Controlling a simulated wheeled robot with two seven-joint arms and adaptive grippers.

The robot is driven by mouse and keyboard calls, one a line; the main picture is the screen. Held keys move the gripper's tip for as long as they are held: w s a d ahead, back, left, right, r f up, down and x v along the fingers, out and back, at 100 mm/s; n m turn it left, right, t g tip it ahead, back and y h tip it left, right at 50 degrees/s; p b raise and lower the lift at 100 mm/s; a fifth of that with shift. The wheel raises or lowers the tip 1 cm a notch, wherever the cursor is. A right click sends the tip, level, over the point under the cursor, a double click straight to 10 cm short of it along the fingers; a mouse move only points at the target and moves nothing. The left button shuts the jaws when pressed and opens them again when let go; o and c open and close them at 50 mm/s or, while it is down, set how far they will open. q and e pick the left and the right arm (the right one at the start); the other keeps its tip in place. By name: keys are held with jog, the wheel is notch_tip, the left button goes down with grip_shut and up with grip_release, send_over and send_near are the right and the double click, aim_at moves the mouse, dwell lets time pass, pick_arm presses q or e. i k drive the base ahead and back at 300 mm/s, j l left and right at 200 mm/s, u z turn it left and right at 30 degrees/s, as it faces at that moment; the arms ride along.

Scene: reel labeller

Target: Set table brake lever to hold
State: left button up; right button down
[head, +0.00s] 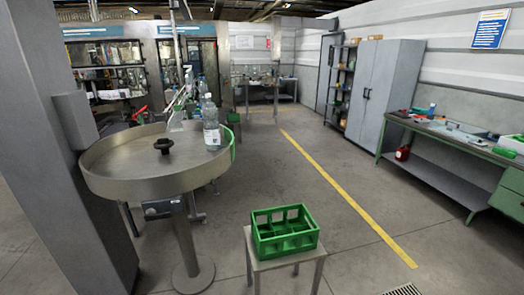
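A round steel rotary table (125,170) with a raised rim stands on a pedestal at the left in the head view. A black knob (163,145) is at its middle. A small dark box (158,208) is fixed under the near rim. A red handle (139,113) shows just behind the far rim; I cannot tell whether it is the brake lever or how it is set. A clear bottle (212,128) stands upright on the table's right side. Neither of my grippers shows in this view.
A green crate (285,233) sits on a small stool (262,266) in front right of the table. A grey column (62,120) stands close at the left. Open floor (340,240) lies to the right, up to a green workbench (440,135) by the wall.

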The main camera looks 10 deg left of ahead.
aim_at(152, 214)
jog(key=j+u, duration=0.1)
jog(key=u, duration=0.8)
jog(key=i+u, duration=0.15)
jog(key=u, duration=0.25)
